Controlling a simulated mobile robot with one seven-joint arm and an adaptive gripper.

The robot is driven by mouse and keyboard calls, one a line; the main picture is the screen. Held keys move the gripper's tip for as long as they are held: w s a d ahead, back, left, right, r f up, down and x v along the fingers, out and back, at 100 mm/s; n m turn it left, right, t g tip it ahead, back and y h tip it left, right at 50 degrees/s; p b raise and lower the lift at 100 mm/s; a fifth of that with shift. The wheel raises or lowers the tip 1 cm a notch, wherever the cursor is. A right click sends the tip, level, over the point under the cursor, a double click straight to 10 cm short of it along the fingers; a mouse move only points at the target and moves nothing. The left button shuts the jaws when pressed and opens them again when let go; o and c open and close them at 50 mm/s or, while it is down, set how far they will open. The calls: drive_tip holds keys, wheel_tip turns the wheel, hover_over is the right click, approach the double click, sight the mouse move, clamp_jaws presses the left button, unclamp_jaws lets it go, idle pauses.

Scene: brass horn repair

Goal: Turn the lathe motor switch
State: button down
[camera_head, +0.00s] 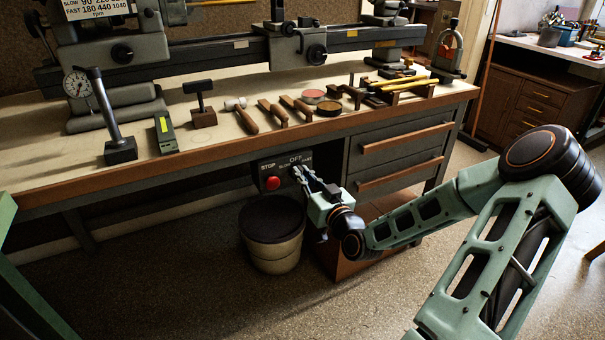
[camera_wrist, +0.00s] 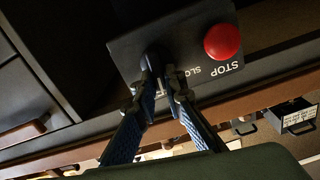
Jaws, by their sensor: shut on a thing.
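The dark switch panel (camera_head: 262,170) hangs under the front edge of the lathe bench. It carries a red stop button (camera_head: 272,183), and the words STOP, OFF and SLOW show on it. In the wrist view the panel (camera_wrist: 130,48) appears turned over, with the red button (camera_wrist: 222,41) at its upper right. My gripper (camera_head: 301,174) is at the right part of the panel. In the wrist view my gripper (camera_wrist: 163,84) is shut on the dark motor switch knob (camera_wrist: 152,60), whose body is mostly hidden between the fingertips. Its exact setting cannot be told.
A round bin (camera_head: 272,250) with a dark top stands on the floor below the panel. Bench drawers (camera_head: 400,160) are to the right of my gripper. The bench top (camera_head: 226,148) above holds several hand tools and the lathe (camera_head: 200,45). Open floor lies in front.

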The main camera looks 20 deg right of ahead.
drive_tip(key=shift+d+f+m+p, duration=0.15)
drive_tip(key=shift+m+p, duration=0.55)
drive_tip(key=shift+m, duration=0.9)
drive_tip(key=shift+d+f+m+p, duration=0.1)
drive_tip(key=shift+d+m+p, duration=0.15)
drive_tip(key=shift+m+p, duration=0.9)
drive_tip(key=shift+m+b, duration=0.4)
drive_tip(key=shift+m, duration=0.15)
drive_tip(key=c, duration=2)
unclamp_jaws()
drive_tip(key=s, duration=1.2)
drive_tip(key=shift+d, duration=0.2)
